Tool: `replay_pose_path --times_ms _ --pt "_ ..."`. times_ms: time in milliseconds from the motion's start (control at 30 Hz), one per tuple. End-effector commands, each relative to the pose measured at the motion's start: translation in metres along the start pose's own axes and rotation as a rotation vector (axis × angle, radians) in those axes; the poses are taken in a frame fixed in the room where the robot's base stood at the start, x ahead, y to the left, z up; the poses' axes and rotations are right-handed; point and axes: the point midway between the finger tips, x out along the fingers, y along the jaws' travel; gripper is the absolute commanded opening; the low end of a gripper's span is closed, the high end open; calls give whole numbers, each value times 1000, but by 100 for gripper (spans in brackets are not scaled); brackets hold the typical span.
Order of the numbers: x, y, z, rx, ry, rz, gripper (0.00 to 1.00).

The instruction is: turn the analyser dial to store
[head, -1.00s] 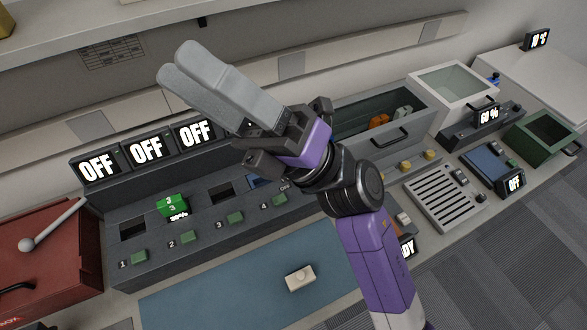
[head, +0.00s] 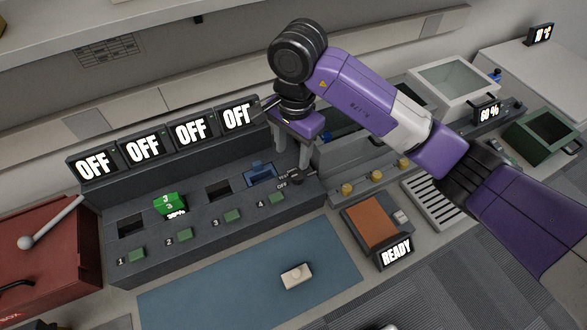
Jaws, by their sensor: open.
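The analyser (head: 185,255) is a long dark grey unit with numbered slots, green buttons and several screens reading OFF. Its dial (head: 296,177) is a small black knob at the right end of the top, with an OFF label beside its lower left and another small label above that, too small to read surely. My gripper (head: 293,160) points down just above the dial, fingers apart, with nothing seen between them. I cannot tell whether a finger touches the dial. A green pack marked 3 (head: 168,203) sits at slot 2 and a blue piece (head: 261,173) at slot 4.
A blue mat (head: 220,285) in front bears a small white block (head: 297,276). An orange-topped device reading READY (head: 397,253) stands right of it. Yellow knobs (head: 376,176) lie right of the dial. A red box with a lever (head: 40,265) is at left. My arm crosses the right side.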

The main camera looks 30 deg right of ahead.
Motion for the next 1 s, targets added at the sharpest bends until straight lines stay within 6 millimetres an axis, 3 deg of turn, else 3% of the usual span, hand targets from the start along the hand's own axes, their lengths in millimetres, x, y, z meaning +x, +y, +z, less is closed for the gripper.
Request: replay_pose_path --times_ms 100,267,700,1000 --pt "0 10 -6 -59 25 43 52" --pt "10 11 -4 -76 19 43 52" --pt "68 13 -6 -72 17 43 52" --pt "78 13 -6 -74 19 40 52"
